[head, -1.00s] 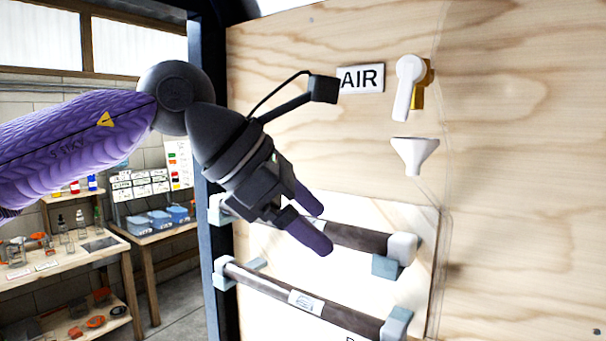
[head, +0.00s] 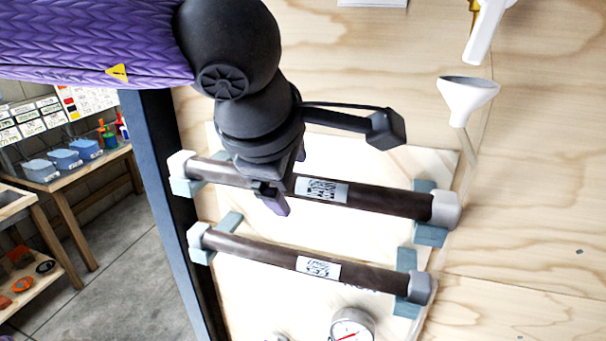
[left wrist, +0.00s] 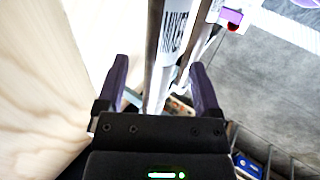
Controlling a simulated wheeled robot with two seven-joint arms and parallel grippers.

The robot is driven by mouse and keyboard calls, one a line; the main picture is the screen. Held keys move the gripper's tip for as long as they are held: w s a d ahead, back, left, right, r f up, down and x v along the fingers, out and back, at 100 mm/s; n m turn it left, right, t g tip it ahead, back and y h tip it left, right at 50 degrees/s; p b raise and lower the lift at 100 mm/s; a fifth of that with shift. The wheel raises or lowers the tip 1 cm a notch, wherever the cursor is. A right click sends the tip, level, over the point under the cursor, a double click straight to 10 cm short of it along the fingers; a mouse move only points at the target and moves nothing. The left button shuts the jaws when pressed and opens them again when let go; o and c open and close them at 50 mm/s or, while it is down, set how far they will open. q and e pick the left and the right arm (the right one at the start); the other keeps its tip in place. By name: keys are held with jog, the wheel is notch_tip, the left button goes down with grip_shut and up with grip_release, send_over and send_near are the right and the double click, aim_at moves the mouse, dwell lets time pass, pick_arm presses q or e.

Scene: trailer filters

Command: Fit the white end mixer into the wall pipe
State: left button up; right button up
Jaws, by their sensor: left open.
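Two dark tubes with pale end caps lie one above the other in brackets on the wall panel. The upper tube (head: 390,201) has whitish caps, and the lower tube (head: 260,252) looks capped in light grey. A partly readable label in the left wrist view suggests a mixer. My left gripper (head: 275,196) is at the upper tube's left half, hiding part of it. In the left wrist view the open fingers (left wrist: 160,85) stand either side of a tube (left wrist: 158,65); contact cannot be told. I cannot make out the wall pipe for certain. My right gripper is not in view.
A white funnel (head: 468,98) and a white-handled valve (head: 486,30) are on the plywood wall at the upper right. A round gauge (head: 351,328) sits below the tubes. A dark frame post (head: 165,220) stands left of the panel, with workbenches beyond.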

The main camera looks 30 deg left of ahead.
pick_arm(q)
jog(key=shift+w+f, duration=0.35)
jog(key=shift+f, duration=0.1)
grip_shut()
jog(key=shift+s+r, duration=0.1)
jog(key=shift+r, duration=0.05)
